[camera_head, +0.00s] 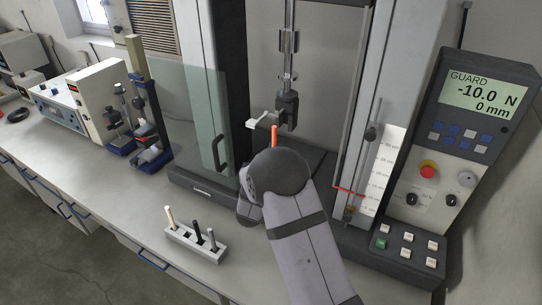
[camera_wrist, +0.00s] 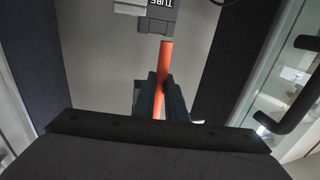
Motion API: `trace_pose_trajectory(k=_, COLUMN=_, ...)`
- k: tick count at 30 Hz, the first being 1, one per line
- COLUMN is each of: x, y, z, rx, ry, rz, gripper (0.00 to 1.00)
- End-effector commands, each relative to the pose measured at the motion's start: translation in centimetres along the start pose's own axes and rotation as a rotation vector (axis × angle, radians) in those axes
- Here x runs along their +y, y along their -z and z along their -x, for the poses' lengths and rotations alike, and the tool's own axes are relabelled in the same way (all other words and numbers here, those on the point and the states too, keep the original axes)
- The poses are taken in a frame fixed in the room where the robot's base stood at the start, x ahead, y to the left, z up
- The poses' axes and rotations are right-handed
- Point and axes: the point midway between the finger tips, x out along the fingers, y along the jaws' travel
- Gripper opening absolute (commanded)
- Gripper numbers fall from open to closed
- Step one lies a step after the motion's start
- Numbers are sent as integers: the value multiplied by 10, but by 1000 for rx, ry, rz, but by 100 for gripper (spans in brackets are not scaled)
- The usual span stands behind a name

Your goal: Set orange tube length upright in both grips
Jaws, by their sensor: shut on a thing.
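The orange tube length (camera_head: 274,132) stands about upright in front of the testing machine in the head view, its lower part hidden behind my arm. In the wrist view my gripper (camera_wrist: 160,98) is shut on the orange tube (camera_wrist: 166,58), which leans slightly in that picture. The upper grip (camera_head: 287,108) hangs from the machine's rod, just above and right of the tube's top in the head view. A grey block lettered TUBE (camera_wrist: 158,18) shows in the wrist view, close to the tube's end with a small gap. The lower grip is hidden behind my arm.
A white rack (camera_head: 197,243) with several samples stands on the bench left of my arm. The clear guard door (camera_head: 200,120) is at the machine's left. The control panel (camera_head: 485,105) reads GUARD, -10.0 N, 0 mm. Bench space left of the rack is clear.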

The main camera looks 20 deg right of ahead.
Motion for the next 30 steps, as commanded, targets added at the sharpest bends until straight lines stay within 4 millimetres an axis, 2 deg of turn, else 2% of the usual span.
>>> trace_pose_trajectory(k=30, x=17, y=-1, z=-70, rx=1, ry=0, rz=0, gripper=0)
